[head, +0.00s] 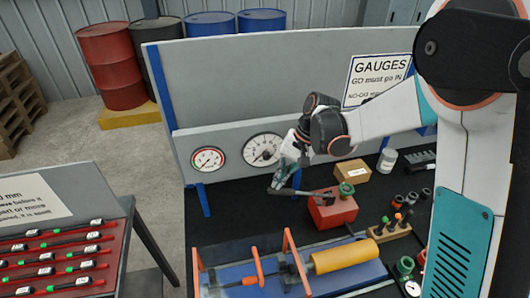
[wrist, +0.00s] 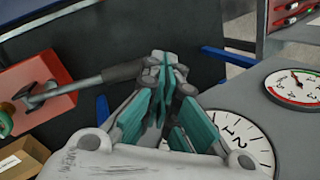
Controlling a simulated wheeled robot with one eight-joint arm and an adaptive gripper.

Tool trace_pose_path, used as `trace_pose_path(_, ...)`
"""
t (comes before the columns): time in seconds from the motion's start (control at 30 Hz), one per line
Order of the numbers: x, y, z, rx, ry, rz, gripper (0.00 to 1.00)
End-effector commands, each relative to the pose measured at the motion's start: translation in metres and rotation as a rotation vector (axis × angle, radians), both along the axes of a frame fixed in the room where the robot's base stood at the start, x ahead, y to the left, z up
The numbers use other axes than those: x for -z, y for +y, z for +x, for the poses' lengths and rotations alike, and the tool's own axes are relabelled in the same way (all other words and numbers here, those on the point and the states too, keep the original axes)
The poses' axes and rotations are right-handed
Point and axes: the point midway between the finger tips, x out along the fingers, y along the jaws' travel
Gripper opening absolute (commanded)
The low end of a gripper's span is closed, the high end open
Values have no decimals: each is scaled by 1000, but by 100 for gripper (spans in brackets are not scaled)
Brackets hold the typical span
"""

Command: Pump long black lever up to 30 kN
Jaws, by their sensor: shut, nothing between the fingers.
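The long black lever (head: 300,192) sticks out to the left from the red pump box (head: 333,212) on the dark bench, close to level. In the wrist view the lever (wrist: 120,74) has a thick dark grip and a thinner grey rod running to the red box (wrist: 45,82). My gripper (head: 278,180) is shut and empty at the lever's free end. In the wrist view its teal fingers (wrist: 165,85) overlap the grip's end; I cannot tell whether they touch it. The red-marked gauge (head: 208,159) and the larger white gauge (head: 262,150) are on the panel behind; their readings are too small to tell.
A blue fixture with a yellow cylinder (head: 343,255) and orange uprights is in front of the pump. A cardboard box (head: 352,170) and a wooden holder (head: 390,232) stand to the right. A rack of red-black tools (head: 60,262) is at left.

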Motion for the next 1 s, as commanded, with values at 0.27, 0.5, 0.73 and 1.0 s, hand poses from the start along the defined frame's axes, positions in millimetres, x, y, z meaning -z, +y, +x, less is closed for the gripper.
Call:
trace_pose_path(0.27, 0, 0, 0, 0, 0, 0, 0)
trace_pose_path(0.5, 8, 2, -1, 0, 0, 0, 0)
trace_pose_path(0.73, 14, 6, -2, 0, 0, 0, 0)
trace_pose_path(1.0, 14, 6, -2, 0, 0, 0, 0)
